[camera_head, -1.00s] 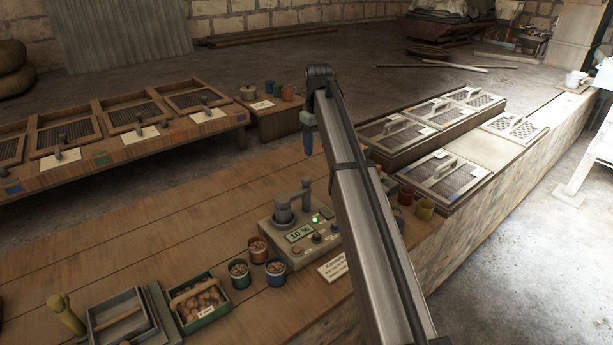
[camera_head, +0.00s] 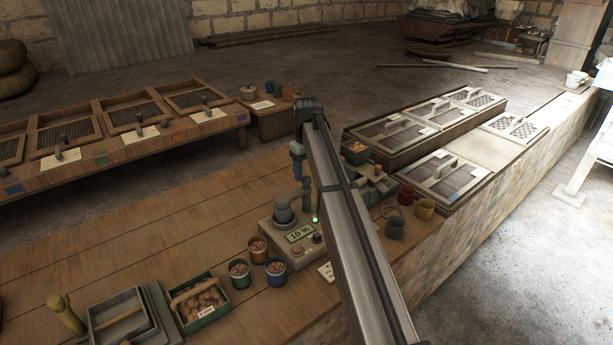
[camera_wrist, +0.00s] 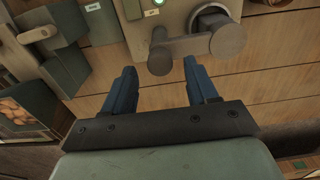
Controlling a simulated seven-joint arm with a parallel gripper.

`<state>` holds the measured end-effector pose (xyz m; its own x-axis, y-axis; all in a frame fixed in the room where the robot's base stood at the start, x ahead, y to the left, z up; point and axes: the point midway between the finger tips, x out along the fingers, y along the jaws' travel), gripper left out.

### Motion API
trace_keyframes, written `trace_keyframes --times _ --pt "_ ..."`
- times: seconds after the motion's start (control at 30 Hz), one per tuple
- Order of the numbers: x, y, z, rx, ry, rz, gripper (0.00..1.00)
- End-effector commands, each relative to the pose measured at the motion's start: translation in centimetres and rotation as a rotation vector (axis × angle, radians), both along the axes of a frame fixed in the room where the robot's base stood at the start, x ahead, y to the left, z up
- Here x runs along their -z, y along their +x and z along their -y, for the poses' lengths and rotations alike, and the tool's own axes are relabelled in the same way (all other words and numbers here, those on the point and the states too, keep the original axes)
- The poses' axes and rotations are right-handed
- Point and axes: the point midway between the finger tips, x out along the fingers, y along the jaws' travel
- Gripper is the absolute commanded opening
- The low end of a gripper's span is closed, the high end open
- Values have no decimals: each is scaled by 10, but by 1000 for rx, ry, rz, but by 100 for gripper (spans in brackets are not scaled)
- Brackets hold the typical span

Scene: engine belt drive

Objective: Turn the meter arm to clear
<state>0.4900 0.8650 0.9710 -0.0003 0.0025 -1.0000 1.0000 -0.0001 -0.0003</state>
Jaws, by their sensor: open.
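The meter (camera_head: 296,235) is a grey-beige box on the wooden bench, with a display reading 10 % and a green light lit. Its meter arm (camera_head: 306,193) stands on the box's far side, next to a round grey post (camera_head: 284,212). In the wrist view the meter arm (camera_wrist: 185,47) is a grey bar with a round knob (camera_wrist: 160,60) at its left end and a larger cylinder (camera_wrist: 226,42) at its right. My gripper (camera_wrist: 158,72) has two blue fingers, open and empty, with the arm just beyond the fingertips. In the head view my arm hides part of the meter's right side.
Several small cups (camera_head: 258,249) and a green tray of nuts (camera_head: 200,301) stand left of the meter.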

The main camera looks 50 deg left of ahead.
Motion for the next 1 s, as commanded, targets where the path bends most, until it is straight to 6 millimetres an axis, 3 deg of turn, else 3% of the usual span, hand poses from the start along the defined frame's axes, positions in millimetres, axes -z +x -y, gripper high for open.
trace_keyframes --times 0.2,0.6,1.0 --pt "19 0 0 0 0 0 58" --pt "23 0 0 0 1 0 57" --pt "22 0 0 0 0 0 19"
